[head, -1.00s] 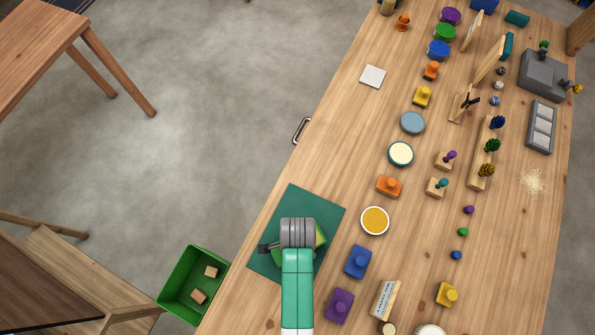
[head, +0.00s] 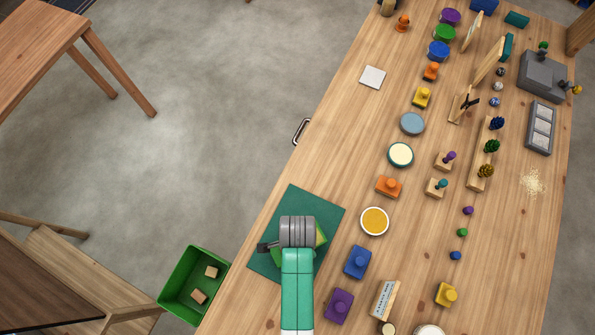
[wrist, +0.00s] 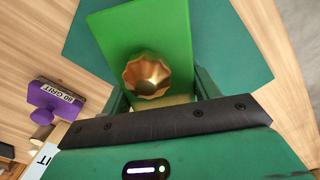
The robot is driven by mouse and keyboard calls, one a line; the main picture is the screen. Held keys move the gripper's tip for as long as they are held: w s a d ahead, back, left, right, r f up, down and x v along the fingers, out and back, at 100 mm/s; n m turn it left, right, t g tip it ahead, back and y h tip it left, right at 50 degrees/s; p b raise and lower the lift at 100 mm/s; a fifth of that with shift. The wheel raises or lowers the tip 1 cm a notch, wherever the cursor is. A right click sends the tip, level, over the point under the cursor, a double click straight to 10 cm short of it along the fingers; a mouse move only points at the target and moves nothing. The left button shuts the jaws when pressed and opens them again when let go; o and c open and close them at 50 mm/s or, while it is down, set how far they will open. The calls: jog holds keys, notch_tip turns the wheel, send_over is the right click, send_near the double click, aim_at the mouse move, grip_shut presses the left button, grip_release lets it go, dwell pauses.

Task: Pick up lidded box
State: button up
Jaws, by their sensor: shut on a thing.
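The lidded box shows as a bright green rectangular lid (wrist: 120,35) with a fluted brass knob (wrist: 147,75) in the wrist view. In the head view only a green edge of the box (head: 321,236) shows past my wrist, above the dark green mat (head: 318,207). My gripper (wrist: 162,92) has one green finger on each side of the box's near part and is shut on it. A pale strip shows between the fingers below the lid. The contact faces are hidden. I cannot tell whether the box touches the mat.
A blue knobbed block (head: 357,262), a purple one (head: 340,306) and a labelled wooden block (head: 385,299) stand right of the mat. A yellow-filled bowl (head: 375,221) is beyond. A green bin (head: 178,300) with wooden blocks is left of the table edge.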

jog(key=shift+r, duration=0.85)
jog(key=s+a, duration=0.1)
jog(key=s, duration=0.4)
jog(key=s+a+r, duration=0.1)
jog(key=s, duration=0.4)
jog(key=s+a+p, duration=0.1)
jog(key=s, duration=0.4)
jog(key=shift+s+a+r, duration=0.15)
jog(key=shift+s+a, duration=0.15)
jog(key=shift+s, duration=0.05)
